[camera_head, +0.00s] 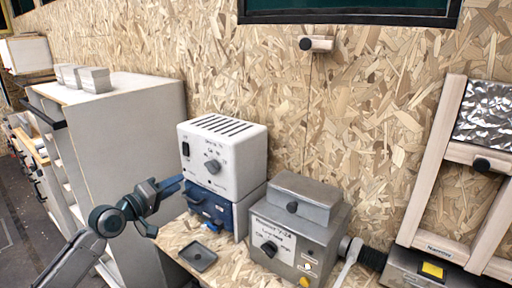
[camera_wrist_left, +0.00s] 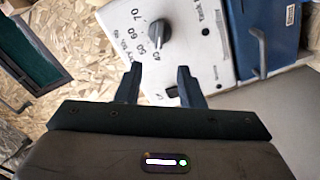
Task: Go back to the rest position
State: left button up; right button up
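My left gripper (camera_head: 170,186) is in front of the left side of the white device (camera_head: 222,155) and the blue box (camera_head: 215,212) beneath it. In the left wrist view its two fingers (camera_wrist_left: 159,75) stand apart with nothing between them, so it is open and empty. Behind the fingers, that view shows the white device's face (camera_wrist_left: 190,35) with its dial knob (camera_wrist_left: 159,33), and the blue box (camera_wrist_left: 265,35) with a handle. Whether the fingers touch the device I cannot tell. My right gripper is in neither view.
A grey metal unit (camera_head: 262,243) stands right of the blue box. A small dark tray (camera_head: 198,256) lies on the wooden bench. A tall grey cabinet (camera_head: 130,130) stands behind my left arm. A wooden frame (camera_head: 440,170) is at the right. Open floor (camera_head: 25,225) shows at the left.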

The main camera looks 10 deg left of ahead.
pick_arm(q)
jog(key=s+d+f+m+g+y, duration=0.1)
jog(key=s+d+f+m+g, duration=0.1)
jog(key=s+d+f, duration=0.4)
jog(key=s+d+f+m+g, duration=0.2)
jog(key=s+f, duration=0.2)
jog(key=f, duration=0.4)
jog(key=s+d+f+m+g+y, duration=0.1)
jog(key=s+d+f+m+g, duration=0.1)
jog(key=s+d+f, duration=0.4)
jog(key=s+a+f+m+g+y, duration=0.1)
jog(key=s+f+g+y, duration=0.25)
jog(key=s, duration=0.75)
jog(key=s+a+f+m+g+y, duration=0.1)
jog(key=s+f+m+g+y, duration=0.3)
jog(key=s, duration=0.7)
jog(key=a+f+n+h, duration=0.2)
jog(key=a+f+n, duration=0.1)
jog(key=f, duration=3)
jog(key=s+a+f+g, duration=0.1)
jog(key=s+f+g, duration=0.1)
jog(key=s+f, duration=1.5)
jog(key=shift+s+f, duration=0.25)
jog(key=shift+s, duration=0.45)
